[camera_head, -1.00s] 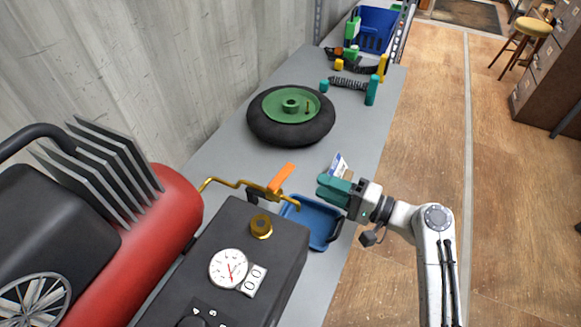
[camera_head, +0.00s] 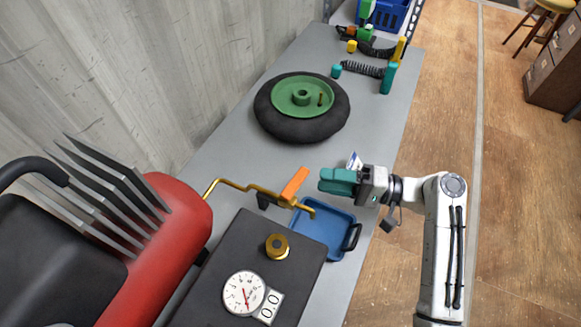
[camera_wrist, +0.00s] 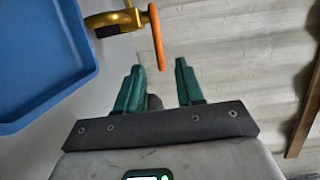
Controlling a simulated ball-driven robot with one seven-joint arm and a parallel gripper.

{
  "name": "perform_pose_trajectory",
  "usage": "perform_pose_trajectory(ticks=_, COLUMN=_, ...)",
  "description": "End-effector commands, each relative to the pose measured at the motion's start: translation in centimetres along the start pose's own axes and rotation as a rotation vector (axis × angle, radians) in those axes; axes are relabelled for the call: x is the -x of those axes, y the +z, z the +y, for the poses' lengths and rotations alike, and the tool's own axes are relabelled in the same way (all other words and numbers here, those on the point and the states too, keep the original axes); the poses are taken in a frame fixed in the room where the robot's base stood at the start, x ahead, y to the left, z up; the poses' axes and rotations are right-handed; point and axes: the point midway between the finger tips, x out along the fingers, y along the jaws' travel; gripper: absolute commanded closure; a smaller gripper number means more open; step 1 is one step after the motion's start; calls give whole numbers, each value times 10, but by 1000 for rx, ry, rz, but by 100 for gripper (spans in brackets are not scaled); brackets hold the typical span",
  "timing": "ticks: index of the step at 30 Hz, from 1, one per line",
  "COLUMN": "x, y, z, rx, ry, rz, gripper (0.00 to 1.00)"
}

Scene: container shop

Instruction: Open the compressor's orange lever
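The orange lever (camera_head: 294,184) sits on the brass pipe (camera_head: 236,184) of the compressor (camera_head: 160,240), tilted up to the right in the head view. In the wrist view the lever (camera_wrist: 157,37) shows edge-on, just beyond the fingertips and roughly in line with the gap between them. My gripper (camera_head: 322,181) has teal fingers and is a little to the right of the lever, apart from it. In the wrist view my gripper (camera_wrist: 160,70) is open, with a clear gap and nothing between the fingers.
A blue tray (camera_head: 318,234) lies on the grey bench (camera_head: 222,150) below my gripper; its edge (camera_wrist: 40,60) shows in the wrist view. A wheel with a green hub (camera_head: 300,97) lies farther back. A gauge box (camera_head: 240,245) stands in front. Open floor is on the right.

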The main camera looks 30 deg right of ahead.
Motion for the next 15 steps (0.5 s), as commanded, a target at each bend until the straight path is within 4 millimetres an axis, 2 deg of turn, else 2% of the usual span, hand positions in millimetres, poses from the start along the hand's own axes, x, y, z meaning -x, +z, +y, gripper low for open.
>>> perform_pose_trajectory(ticks=9, x=-58, y=0, z=-2, rx=-1, ry=0, rz=-2, gripper=63)
perform_pose_trajectory(ticks=15, x=-80, y=0, z=-1, rx=0, ry=1, rz=0, gripper=63)
